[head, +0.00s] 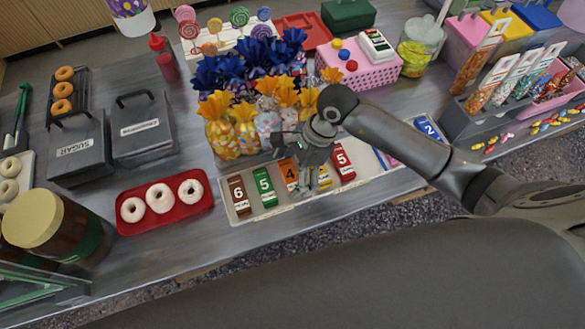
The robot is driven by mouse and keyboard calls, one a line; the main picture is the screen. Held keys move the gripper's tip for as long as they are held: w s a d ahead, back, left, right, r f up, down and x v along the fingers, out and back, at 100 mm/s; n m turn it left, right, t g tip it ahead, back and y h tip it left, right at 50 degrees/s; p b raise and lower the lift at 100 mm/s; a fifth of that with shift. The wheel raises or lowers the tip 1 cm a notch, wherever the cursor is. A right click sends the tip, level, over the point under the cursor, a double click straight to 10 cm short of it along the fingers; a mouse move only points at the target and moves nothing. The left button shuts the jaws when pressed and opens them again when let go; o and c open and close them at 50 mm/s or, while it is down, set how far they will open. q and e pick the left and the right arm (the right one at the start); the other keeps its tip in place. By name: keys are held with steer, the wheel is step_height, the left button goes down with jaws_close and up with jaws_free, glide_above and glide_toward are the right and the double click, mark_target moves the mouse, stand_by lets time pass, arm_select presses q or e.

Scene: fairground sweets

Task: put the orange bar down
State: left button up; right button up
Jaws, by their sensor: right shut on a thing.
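The orange bar (288,170), marked 4, is at the shallow white tray (246,217), between a green bar (264,188) and a yellow bar (325,179). My right gripper (304,176) reaches down over the tray and is shut on the orange bar, covering its right side. Whether the orange bar touches the tray floor is hard to tell. The gripper also hides part of the yellow bar. My left gripper is not in view.
A brown bar (239,195) and a red bar (343,161) also lie in the tray. Wrapped sweet bags (222,138) stand close behind it. A red tray (133,225) of white doughnuts is at its left. A blue bar (428,128) lies to the right.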

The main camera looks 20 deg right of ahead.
steer(key=shift+f, duration=0.35)
steer(key=shift+f, duration=0.15)
steer(key=o, duration=0.8)
